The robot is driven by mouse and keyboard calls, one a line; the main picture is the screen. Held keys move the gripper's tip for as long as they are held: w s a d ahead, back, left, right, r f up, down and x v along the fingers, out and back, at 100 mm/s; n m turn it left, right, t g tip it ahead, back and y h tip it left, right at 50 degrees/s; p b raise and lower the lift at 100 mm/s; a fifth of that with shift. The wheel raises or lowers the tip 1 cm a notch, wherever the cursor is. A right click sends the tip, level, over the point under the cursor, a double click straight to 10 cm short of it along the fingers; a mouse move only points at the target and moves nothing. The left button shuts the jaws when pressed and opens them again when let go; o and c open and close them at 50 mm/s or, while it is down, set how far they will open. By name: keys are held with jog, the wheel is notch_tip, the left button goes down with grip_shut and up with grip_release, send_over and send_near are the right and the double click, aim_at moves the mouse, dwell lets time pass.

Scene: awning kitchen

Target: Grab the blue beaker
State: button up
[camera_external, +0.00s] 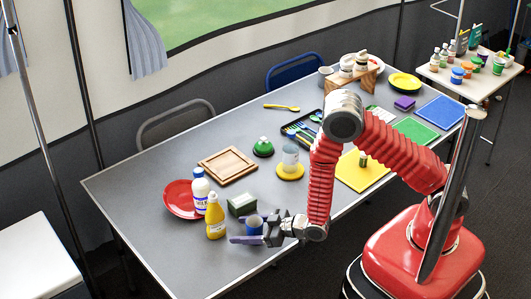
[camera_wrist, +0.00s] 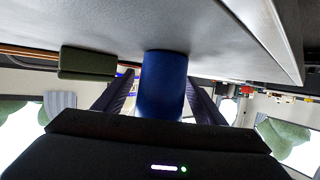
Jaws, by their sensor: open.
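The blue beaker (camera_external: 254,223) stands near the front edge of the grey table, right of the yellow bottle. My gripper (camera_external: 250,230) is low over the table, with its purple fingers open around the beaker. In the wrist view, the blue beaker (camera_wrist: 164,85) is between the two open fingers of my gripper (camera_wrist: 160,98), with the table shown at the top. The fingers appear on both sides of the beaker; I cannot tell whether either touches it. The beaker's lower part in the wrist view is hidden behind the gripper body.
A dark green block (camera_external: 242,204) is just behind the beaker; it also shows in the wrist view (camera_wrist: 88,62). The yellow bottle (camera_external: 215,219), white milk bottle (camera_external: 200,192) and red plate (camera_external: 177,200) are to the left. A yellow saucer (camera_external: 290,176) with a jar is behind.

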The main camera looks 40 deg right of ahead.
jog(key=shift+c, duration=0.4)
jog(key=c, duration=1)
jog(key=shift+r, duration=0.1)
jog(key=shift+c, duration=0.2)
notch_tip(320, 180, up, 10)
dwell(0.5)
